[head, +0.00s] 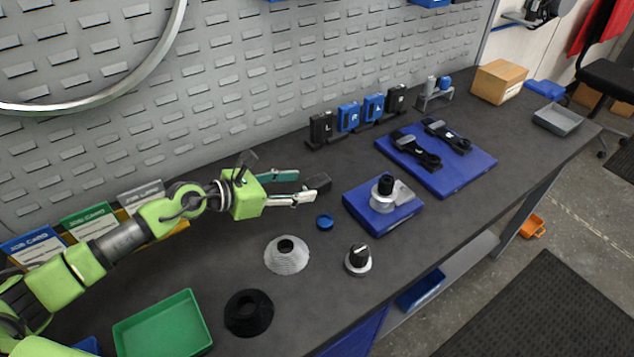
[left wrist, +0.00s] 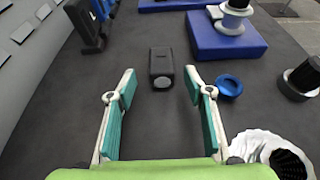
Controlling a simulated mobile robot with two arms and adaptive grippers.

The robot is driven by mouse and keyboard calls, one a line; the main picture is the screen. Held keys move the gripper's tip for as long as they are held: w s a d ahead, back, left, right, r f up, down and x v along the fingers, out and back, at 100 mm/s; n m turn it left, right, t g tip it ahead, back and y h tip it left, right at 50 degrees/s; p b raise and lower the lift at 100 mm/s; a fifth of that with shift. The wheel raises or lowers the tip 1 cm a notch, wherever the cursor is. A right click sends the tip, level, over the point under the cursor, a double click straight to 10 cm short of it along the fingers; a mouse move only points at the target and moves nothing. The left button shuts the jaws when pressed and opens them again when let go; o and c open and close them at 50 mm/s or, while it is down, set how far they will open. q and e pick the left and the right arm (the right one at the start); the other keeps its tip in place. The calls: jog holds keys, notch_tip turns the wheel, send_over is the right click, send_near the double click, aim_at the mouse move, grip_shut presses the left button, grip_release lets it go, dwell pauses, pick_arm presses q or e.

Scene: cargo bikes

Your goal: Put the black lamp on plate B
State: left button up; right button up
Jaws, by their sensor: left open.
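The black lamp (left wrist: 161,63), a small dark block with a pale round end, lies on the bench in the left wrist view. In the head view the lamp (head: 319,183) shows just at the tips of my left gripper (head: 305,187). My left gripper (left wrist: 160,82) is open, with its teal-padded fingers to either side of the lamp's near end, apart from it. A row of small upright black and blue plates carries letters; the rightmost black one (head: 397,98) may be plate B, but its letter is too small to be sure. My right gripper is not in view.
A blue cap (head: 325,222), white cone (head: 287,255), black cone (head: 248,313) and black-topped knob (head: 358,260) stand in front of the gripper. A blue block (head: 408,214) holds a spool-like part. A large blue mat (head: 470,176) holds two black straps. A green tray (head: 163,327) is at front left.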

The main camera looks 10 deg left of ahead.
aim_at(307, 185)
pick_arm(q)
jog(key=shift+p+x, duration=0.55)
jog(key=shift+x, duration=2.5)
jog(key=shift+s, duration=0.15)
jog(key=c, duration=1.2)
jog(key=shift+c, duration=0.7)
jog(key=shift+r, duration=0.15)
